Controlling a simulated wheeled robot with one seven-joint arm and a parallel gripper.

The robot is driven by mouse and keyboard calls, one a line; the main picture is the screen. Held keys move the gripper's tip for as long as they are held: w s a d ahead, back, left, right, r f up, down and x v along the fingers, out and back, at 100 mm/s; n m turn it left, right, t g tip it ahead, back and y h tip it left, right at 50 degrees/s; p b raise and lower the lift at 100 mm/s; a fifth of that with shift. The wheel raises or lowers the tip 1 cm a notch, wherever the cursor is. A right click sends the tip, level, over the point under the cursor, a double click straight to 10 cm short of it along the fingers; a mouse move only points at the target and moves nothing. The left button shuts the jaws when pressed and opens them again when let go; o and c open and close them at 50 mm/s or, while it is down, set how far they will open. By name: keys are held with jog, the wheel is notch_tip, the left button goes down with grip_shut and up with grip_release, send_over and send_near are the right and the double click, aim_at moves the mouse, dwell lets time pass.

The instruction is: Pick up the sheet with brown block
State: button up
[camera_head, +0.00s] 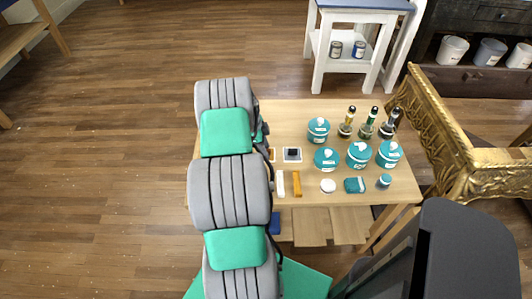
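A white sheet with a brown-orange block (272,154) lies on the wooden table, mostly hidden behind my arm; only its right edge shows. Just right of it lies a similar white sheet with a dark grey block (292,154). My grey and teal arm stretches up the picture over the table's left side. My gripper's fingers do not show, so its place relative to the sheet is hidden.
On the wooden table (290,112) stand several teal jars (359,155), dark-capped bottles (366,128), a white bar (280,184), an orange bar (296,184), a white round piece (328,186) and a teal block (354,185). A gilt console (440,125) stands close on the right.

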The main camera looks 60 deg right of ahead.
aim_at(269, 151)
grip_shut()
jog(key=shift+r, duration=0.15)
dwell(0.5)
jog(key=shift+r, duration=0.3)
notch_tip(269, 151, up, 3)
jog(key=shift+s+a+r+b, duration=0.1)
jog(key=shift+s+a+b, duration=0.05)
jog(key=shift+b, duration=0.25)
jog(key=s+a+r+b, duration=0.1)
jog(key=s+a+r, duration=0.8)
jog(key=a, duration=0.1)
